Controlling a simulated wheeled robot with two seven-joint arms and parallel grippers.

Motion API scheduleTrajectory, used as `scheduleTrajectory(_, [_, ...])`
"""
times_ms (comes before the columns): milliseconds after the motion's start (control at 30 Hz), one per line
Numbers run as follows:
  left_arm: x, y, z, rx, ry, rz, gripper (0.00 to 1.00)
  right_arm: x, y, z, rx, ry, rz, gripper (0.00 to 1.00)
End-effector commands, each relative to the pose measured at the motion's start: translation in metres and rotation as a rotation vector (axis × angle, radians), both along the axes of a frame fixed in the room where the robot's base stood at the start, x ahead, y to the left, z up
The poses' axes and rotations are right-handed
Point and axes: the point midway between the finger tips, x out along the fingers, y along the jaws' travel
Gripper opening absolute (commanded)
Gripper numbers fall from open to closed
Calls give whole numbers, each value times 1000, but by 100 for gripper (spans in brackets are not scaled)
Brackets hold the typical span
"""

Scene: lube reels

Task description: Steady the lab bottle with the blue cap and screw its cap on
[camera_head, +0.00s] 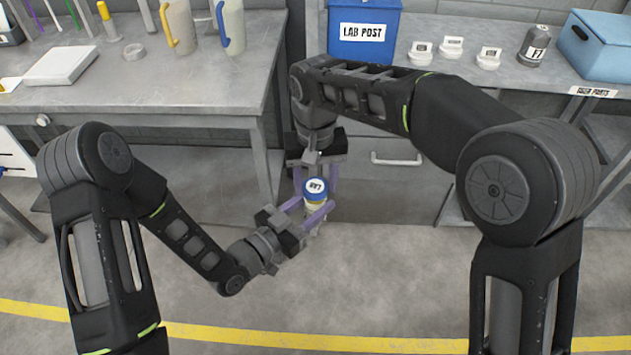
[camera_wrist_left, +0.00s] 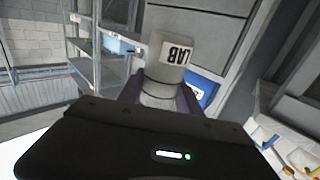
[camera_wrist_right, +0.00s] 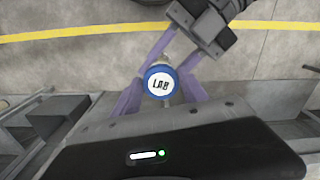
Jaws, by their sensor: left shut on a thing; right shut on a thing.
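The lab bottle (camera_head: 316,207) is held in mid-air, its pale body mostly hidden by fingers in the head view. Its blue cap (camera_head: 315,186) with a white LAB disc is at the bottle's top. My left gripper (camera_head: 306,213) is shut on the bottle body from the lower left. The left wrist view shows the pale bottle (camera_wrist_left: 160,92) between its fingers, with a LAB label. My right gripper (camera_head: 316,183) comes from behind, shut with a finger on each side of the cap. The right wrist view shows the cap (camera_wrist_right: 160,82) face on. Thread engagement is hidden.
A grey workbench (camera_head: 150,95) with jugs stands at the left. A blue LAB POST bin (camera_head: 363,32) stands at the back. A right-hand bench holds white parts (camera_head: 451,47), a grey bottle (camera_head: 532,46) and a blue box (camera_head: 598,50). Open floor lies below the grippers.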

Motion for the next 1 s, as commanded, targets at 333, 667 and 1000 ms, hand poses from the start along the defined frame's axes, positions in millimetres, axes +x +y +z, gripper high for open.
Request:
scheduleTrajectory(333, [0, 0, 0, -1, -1, 0, 0, 0, 0, -16, 0, 1, -1, 13])
scheduleTrajectory(667, [0, 0, 0, -1, -1, 0, 0, 0, 0, -18, 0, 0, -1, 13])
scheduleTrajectory(1000, [0, 0, 0, -1, -1, 0, 0, 0, 0, -18, 0, 0, 0, 13])
